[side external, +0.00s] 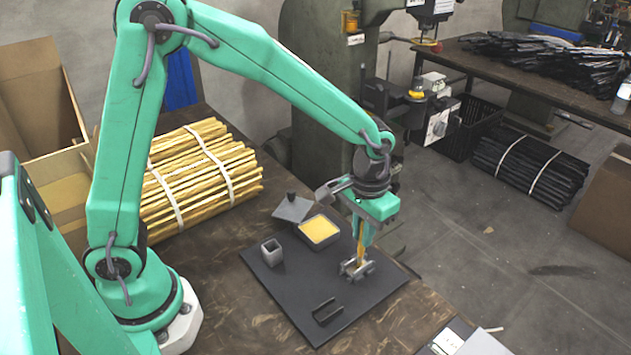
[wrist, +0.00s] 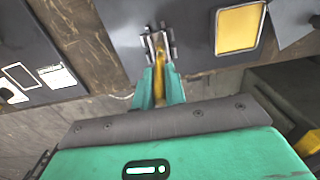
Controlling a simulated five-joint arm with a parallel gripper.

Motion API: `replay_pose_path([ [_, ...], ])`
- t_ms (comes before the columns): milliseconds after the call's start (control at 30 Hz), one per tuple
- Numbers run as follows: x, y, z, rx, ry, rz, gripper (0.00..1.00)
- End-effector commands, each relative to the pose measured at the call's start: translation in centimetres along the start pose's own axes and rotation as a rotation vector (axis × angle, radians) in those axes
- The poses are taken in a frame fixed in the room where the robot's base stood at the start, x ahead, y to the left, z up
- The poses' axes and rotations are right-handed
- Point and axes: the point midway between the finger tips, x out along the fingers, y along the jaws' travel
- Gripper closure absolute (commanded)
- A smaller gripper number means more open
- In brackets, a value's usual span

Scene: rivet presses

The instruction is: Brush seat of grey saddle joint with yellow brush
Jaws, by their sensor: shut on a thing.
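My gripper (side external: 361,240) is shut on the yellow brush (side external: 360,231) and holds it upright, tip down. Below it the grey saddle joint (side external: 357,268) stands on the dark mat (side external: 290,288), near its right side. The brush's lower end is at the joint, between its raised parts; I cannot tell whether it touches the seat. In the wrist view the brush (wrist: 159,68) runs between the green fingers (wrist: 159,82) of my gripper up to the saddle joint (wrist: 157,42), whose seat is partly hidden by the brush.
On the mat are a tray of yellow stuff (side external: 319,230), a grey square cup (side external: 271,252) and a black U-shaped holder (side external: 327,311). A grey lid with a knob (side external: 292,207) lies by the tray. Bundled yellow rods (side external: 200,180) lie behind. The mat's front left is clear.

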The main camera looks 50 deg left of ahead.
Motion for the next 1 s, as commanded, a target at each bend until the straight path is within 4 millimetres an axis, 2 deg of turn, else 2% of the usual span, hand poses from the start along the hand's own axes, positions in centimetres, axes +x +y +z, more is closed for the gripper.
replay_pose_path([
  [267,0.0,0.0,2.3,0.001,-0.002,-0.001,1.00],
  [700,0.0,0.0,-1.7,-0.001,-0.001,0.000,1.00],
  [767,-0.6,0.0,-1.6,0.000,0.001,0.000,1.00],
  [800,-1.8,0.1,-1.7,0.000,0.005,0.002,1.00],
  [1000,-3.5,0.0,-1.6,0.000,0.000,0.000,1.00],
])
